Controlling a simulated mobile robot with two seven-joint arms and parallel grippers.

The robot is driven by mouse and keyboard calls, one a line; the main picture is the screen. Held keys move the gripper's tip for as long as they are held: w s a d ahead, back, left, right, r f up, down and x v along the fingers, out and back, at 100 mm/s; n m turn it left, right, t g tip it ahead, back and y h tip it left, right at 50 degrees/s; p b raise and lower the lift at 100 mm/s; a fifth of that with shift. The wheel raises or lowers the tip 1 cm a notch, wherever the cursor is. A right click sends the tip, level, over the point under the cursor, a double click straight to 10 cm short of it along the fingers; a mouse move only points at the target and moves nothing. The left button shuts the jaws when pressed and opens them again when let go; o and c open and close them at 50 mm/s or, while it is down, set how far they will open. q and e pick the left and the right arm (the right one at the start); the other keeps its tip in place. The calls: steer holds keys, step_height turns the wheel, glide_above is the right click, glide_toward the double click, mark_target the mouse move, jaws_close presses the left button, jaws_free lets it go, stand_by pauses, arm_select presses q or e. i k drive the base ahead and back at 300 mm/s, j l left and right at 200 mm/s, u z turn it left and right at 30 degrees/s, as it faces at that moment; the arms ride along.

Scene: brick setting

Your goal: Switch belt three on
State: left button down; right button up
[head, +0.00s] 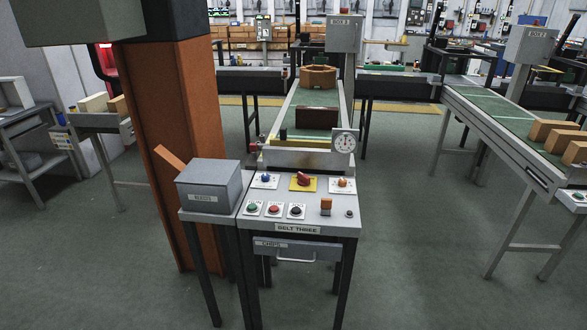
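A control desk labelled BELT THREE (297,228) stands in the middle of the head view. Its top has a green button (252,208), a red button (273,209) and a black button (296,211) in a row. Behind them are a blue knob (265,178), a red rotary switch (303,178) on a yellow plate and an orange knob (342,182). An orange switch (326,203) and a small dark knob (349,213) are at the right. Neither gripper shows.
A grey lidded box (210,188) stands left of the desk. A rust-coloured post (185,115) rises behind it. A drawer (296,250) with a handle is under the desk top. Another conveyor (505,125) with bricks is at right. Floor in front is clear.

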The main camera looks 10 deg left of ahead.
mark_target(303, 180)
steer(key=i+l, duration=0.1)
steer(key=i, duration=0.4)
steer(key=i+l, duration=0.1)
steer(key=i, duration=0.95)
steer(key=l+u, duration=0.05)
